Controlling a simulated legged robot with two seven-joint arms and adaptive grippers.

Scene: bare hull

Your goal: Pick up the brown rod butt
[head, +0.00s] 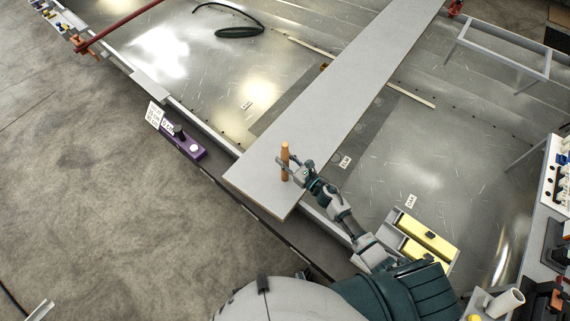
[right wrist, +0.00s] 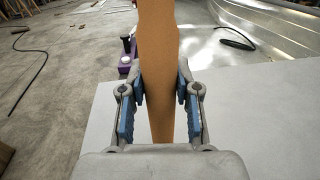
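The brown rod butt (head: 285,150) is upright over the near end of the long grey plank (head: 335,100) in the head view. My right gripper (head: 286,167) reaches it from the lower right, with its fingers on either side of it. In the right wrist view the rod butt (right wrist: 158,60) runs between the blue-padded fingers (right wrist: 161,88), and the fingertip pads appear to press on both sides. I cannot tell whether its lower end touches the plank. My left gripper is out of view.
A purple block (head: 185,143) with a black knob sits on the hull's edge at left. Yellow blocks in a tray (head: 425,235) lie right of my right arm. A black cable loop (head: 238,31) lies on the metal floor. Most of the plank is clear.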

